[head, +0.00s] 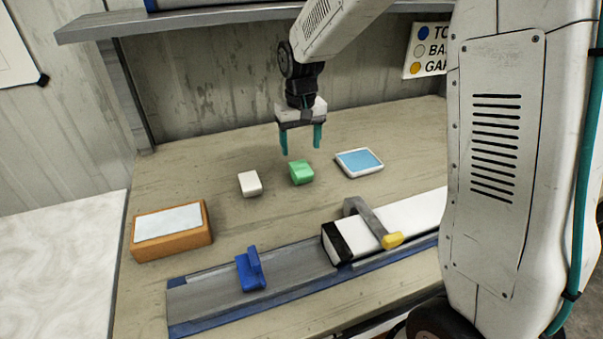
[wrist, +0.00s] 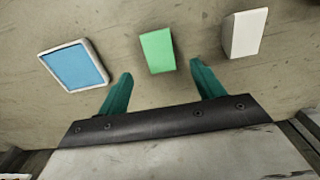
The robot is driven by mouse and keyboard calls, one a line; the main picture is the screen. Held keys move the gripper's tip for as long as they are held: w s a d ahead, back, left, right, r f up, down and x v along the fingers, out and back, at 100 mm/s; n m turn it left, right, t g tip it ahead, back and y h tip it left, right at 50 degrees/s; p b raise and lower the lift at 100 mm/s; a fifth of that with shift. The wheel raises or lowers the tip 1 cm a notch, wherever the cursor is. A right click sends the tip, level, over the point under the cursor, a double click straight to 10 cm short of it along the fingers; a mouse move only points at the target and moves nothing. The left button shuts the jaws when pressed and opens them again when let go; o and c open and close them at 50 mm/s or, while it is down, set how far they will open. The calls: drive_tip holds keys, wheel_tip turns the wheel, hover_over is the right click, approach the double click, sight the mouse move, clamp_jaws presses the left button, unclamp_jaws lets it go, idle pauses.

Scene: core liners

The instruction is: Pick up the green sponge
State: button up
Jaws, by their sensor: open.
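The green sponge (head: 301,172) is a small block lying on the wooden bench top, between a white block and a blue-topped tray. My gripper (head: 301,142) has two teal fingers pointing down, set apart with nothing between them. It hangs above the bench, over or slightly behind the sponge in the head view. In the wrist view the sponge (wrist: 157,51) lies ahead of the open fingers (wrist: 160,85), roughly centred between them and not touched.
The white block (head: 250,183) and blue-topped tray (head: 359,162) flank the sponge. An orange box (head: 172,231) stands at left. In front, a metal rail (head: 205,293) carries a blue stop (head: 250,269) and a clamped white liner (head: 400,216). A shelf (head: 200,20) runs above the back.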

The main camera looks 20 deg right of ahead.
sight(300, 166)
drive_tip(key=f, duration=0.6)
drive_tip(key=w+f, duration=0.1)
drive_tip(key=f, duration=0.2)
drive_tip(key=shift+d, duration=0.1)
drive_tip(key=shift+r, duration=0.1)
drive_tip(key=c, duration=1)
